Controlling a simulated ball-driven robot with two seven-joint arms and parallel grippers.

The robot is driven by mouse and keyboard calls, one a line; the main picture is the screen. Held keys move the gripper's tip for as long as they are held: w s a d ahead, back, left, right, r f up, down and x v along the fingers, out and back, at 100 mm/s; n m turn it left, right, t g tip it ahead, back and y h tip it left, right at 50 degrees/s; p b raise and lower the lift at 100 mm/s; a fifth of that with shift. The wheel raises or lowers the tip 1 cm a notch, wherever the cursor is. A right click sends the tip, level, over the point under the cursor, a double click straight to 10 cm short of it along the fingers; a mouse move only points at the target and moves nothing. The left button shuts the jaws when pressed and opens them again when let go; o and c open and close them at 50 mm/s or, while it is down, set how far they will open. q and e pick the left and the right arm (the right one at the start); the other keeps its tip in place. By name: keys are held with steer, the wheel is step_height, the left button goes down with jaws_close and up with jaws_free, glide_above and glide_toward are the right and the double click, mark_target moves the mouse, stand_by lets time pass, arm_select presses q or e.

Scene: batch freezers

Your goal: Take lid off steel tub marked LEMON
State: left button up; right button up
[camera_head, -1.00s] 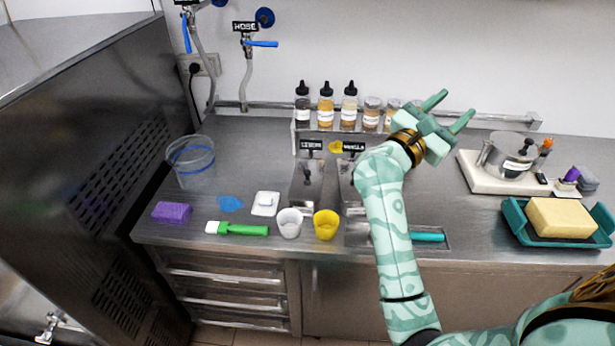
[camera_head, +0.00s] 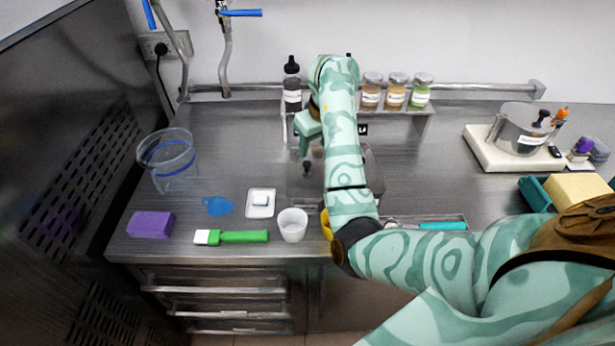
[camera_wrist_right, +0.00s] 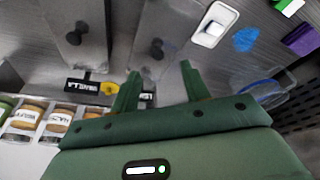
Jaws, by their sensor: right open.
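The steel tub (camera_head: 296,187) on the left of two has a flat steel lid with a black knob (camera_head: 307,168). In the right wrist view its lid (camera_wrist_right: 178,22) and knob (camera_wrist_right: 157,48) lie beyond my fingers. Its label (camera_wrist_right: 147,98) is mostly hidden by a finger, so I cannot read it in full. The second lidded tub (camera_head: 374,170) is partly behind my arm; its knob (camera_wrist_right: 75,37) and label (camera_wrist_right: 82,87) show in the right wrist view. My right gripper (camera_head: 306,143) is open and empty, above and behind the left tub's knob. My left gripper is out of view.
A bottle (camera_head: 292,88) and several jars (camera_head: 397,92) stand on the rear rack. A white cup (camera_head: 292,226), green brush (camera_head: 243,237), white scale-like pad (camera_head: 261,203) and purple sponge (camera_head: 150,224) lie in front. A clear bucket (camera_head: 168,160) stands left.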

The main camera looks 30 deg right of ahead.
glide_above(307, 163)
steer(key=f, duration=0.4)
steer(key=shift+s+a+f+b, duration=0.2)
steer(key=shift+s+a+b, duration=0.05)
steer(key=shift+s+b, duration=0.1)
steer(key=shift+s+d+f, duration=0.1)
steer(key=shift+f, duration=0.25)
steer(key=x, duration=0.1)
steer(key=b+x, duration=0.1)
steer(key=x, duration=0.1)
steer(key=shift+s+d+f+b, duration=0.25)
steer(key=shift+f+b, duration=0.05)
steer(key=shift+w+f, duration=0.25)
steer(key=shift+s+r, duration=0.1)
steer(key=shift+r, duration=0.05)
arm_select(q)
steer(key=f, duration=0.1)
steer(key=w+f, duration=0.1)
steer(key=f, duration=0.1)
arm_select(e)
jaws_close()
